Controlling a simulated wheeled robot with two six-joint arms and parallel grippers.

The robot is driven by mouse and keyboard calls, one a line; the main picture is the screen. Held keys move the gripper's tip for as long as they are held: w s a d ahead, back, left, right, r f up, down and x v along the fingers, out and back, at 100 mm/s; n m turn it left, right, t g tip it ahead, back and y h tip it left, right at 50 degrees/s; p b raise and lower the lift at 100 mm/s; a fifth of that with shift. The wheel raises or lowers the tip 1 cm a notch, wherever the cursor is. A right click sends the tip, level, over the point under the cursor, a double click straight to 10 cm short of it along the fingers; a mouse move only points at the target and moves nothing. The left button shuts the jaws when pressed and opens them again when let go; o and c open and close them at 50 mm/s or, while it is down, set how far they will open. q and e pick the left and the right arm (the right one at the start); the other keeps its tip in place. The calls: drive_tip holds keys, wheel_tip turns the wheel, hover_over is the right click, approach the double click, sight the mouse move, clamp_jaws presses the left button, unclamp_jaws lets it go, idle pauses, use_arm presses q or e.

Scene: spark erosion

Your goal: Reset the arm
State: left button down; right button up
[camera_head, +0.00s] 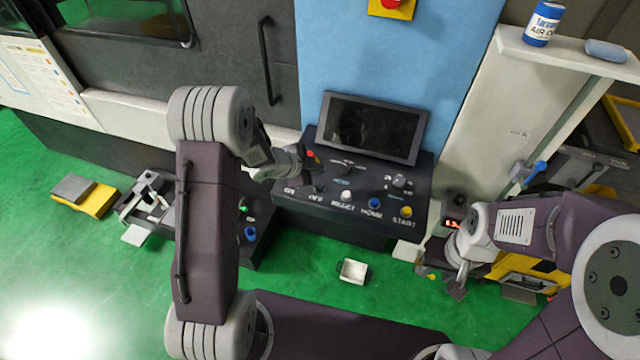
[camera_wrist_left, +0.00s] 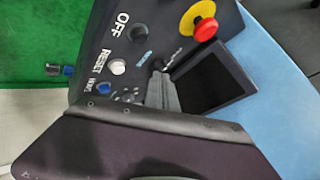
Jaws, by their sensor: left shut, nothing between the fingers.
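My left arm comes in from the left, and its gripper (camera_head: 312,160) is over the left part of the black control panel (camera_head: 300,200). The gripper is shut and empty. In the left wrist view the grey fingers (camera_wrist_left: 160,85) are together in front of the panel, near its screen (camera_wrist_left: 215,85); whether they touch it I cannot tell. My right gripper (camera_head: 447,283) is low at the right, beside a yellow and black machine part; its fingers are small and partly unclear.
The panel has a white RESET button (camera_head: 347,196), a blue HOME button (camera_head: 374,203) and a yellow START button (camera_head: 406,212). A red emergency stop (camera_wrist_left: 205,29) sits near the left fingers. A small white box (camera_head: 352,271) lies on the green floor. A blue-white can (camera_head: 543,24) stands on a shelf.

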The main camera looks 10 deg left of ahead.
use_arm(q)
drive_tip(key=shift+f, duration=0.2)
drive_tip(key=d+f+t+b, duration=0.1)
drive_tip(key=d+b, duration=0.1)
drive_tip(key=b, duration=0.8)
drive_tip(key=shift+f+n+t+b, duration=0.2)
drive_tip(key=shift+n+t+b, duration=0.1)
drive_tip(key=shift+b, duration=0.1)
drive_tip(key=s+a+f+n+y+b, duration=0.1)
drive_tip(key=s+f+n+y+b, duration=0.1)
drive_tip(key=s+n+b, duration=0.1)
drive_tip(key=shift+a+f, duration=0.15)
drive_tip(key=shift+a, duration=0.25)
drive_tip(key=s+f+n+g, duration=0.2)
drive_tip(key=s+n, duration=0.2)
drive_tip(key=s, duration=0.3)
drive_tip(key=s+a+f+n+g+y+b, duration=0.1)
drive_tip(key=s+f+n+g, duration=0.2)
drive_tip(key=s, duration=0.4)
drive_tip(key=s+a+f+n+g+y, duration=0.1)
drive_tip(key=s+f+n+g, duration=0.2)
drive_tip(key=s, duration=0.5)
drive_tip(key=shift+a+f+n+b, duration=0.2)
drive_tip(key=shift+a+n+b, duration=0.1)
drive_tip(key=shift+n, duration=0.5)
drive_tip(key=shift+s, duration=0.1)
